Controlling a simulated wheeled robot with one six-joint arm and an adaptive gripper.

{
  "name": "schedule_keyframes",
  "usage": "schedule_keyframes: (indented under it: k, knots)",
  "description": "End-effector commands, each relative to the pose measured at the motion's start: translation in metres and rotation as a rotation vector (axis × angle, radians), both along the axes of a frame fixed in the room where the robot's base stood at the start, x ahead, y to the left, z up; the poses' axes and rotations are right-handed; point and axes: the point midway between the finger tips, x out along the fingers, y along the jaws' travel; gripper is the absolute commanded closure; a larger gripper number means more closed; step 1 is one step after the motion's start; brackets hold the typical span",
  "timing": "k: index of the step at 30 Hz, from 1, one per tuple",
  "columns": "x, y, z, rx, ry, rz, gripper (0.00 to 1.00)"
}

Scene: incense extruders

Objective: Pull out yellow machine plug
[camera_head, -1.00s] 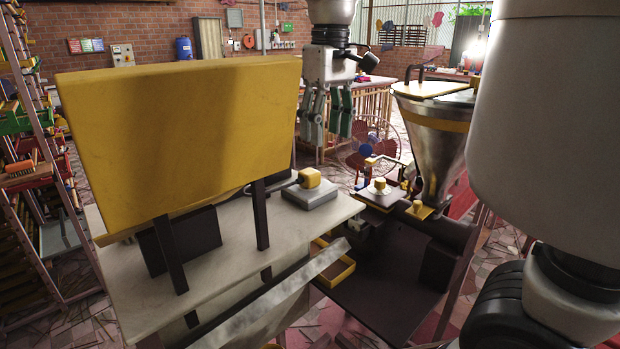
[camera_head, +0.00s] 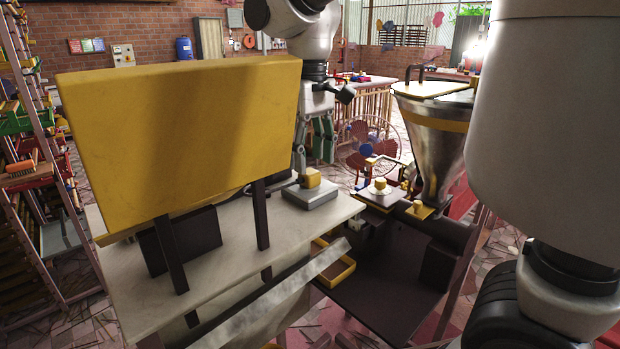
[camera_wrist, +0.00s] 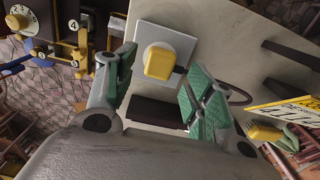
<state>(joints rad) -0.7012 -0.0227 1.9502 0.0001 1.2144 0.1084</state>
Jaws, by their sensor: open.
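The yellow plug (camera_head: 311,178) sits on a grey plate (camera_head: 312,195) near the far right corner of the pale table of the yellow machine (camera_head: 180,140). In the wrist view the yellow plug (camera_wrist: 159,62) stands on the light square plate (camera_wrist: 180,42). My gripper (camera_head: 312,152) is open and empty, just above and behind the plug in the head view. In the wrist view its green-padded fingers lie on either side of the plug, with a gap to it. Contact is not visible.
A steel hopper (camera_head: 437,148) with a yellow band stands to the right. A small platform with yellow knobs (camera_head: 380,186) is beside it. A fan (camera_head: 368,150) stands behind.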

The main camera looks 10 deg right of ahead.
Motion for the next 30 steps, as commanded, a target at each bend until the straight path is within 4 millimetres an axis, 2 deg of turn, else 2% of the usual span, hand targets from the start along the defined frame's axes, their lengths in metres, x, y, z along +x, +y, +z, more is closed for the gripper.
schedule_keyframes:
  k: [6, 10, 30]
  knots:
    - [0.0, 0.0, -0.026, -0.001, 0.002, 0.0, 0.46]
    - [0.0, 0.0, -0.034, 0.0, 0.0, 0.0, 0.46]
    - [0.0, 0.0, -0.038, 0.0, 0.0, 0.0, 0.46]
